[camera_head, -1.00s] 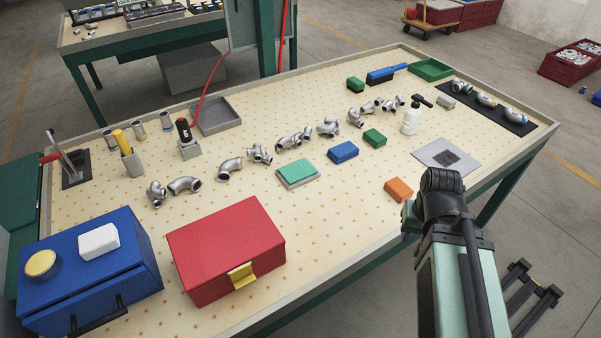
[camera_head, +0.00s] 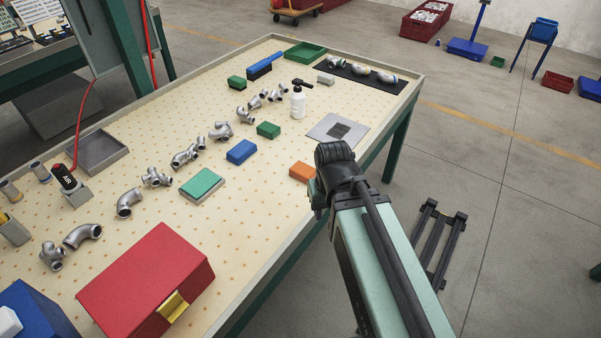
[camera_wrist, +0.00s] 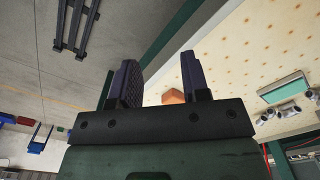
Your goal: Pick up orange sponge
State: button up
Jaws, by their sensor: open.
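The orange sponge (camera_head: 302,172) lies on the pegboard-topped table near its right front edge, just left of my arm's end in the head view. It also shows in the wrist view (camera_wrist: 173,96), between my two fingers and beyond them. My gripper (camera_wrist: 160,85) is open and empty, with a clear gap between its fingers, and is apart from the sponge.
A blue sponge (camera_head: 241,151), a dark green sponge (camera_head: 268,130) and a grey plate with a dark square (camera_head: 330,132) lie near the orange sponge. A red box (camera_head: 150,285) stands at the front left. Bare tabletop surrounds the orange sponge's left side.

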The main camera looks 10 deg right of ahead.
dwell(0.5)
jog(key=o, duration=1.1)
jog(key=shift+f, duration=0.1)
jog(key=m+b, duration=0.3)
jog(key=m, duration=0.4)
send_near(303, 169)
jog(key=m, duration=0.3)
notch_tip(303, 169, down, 11)
jog(key=b, duration=1.1)
jog(key=shift+r, duration=0.3)
jog(key=c, duration=0.6)
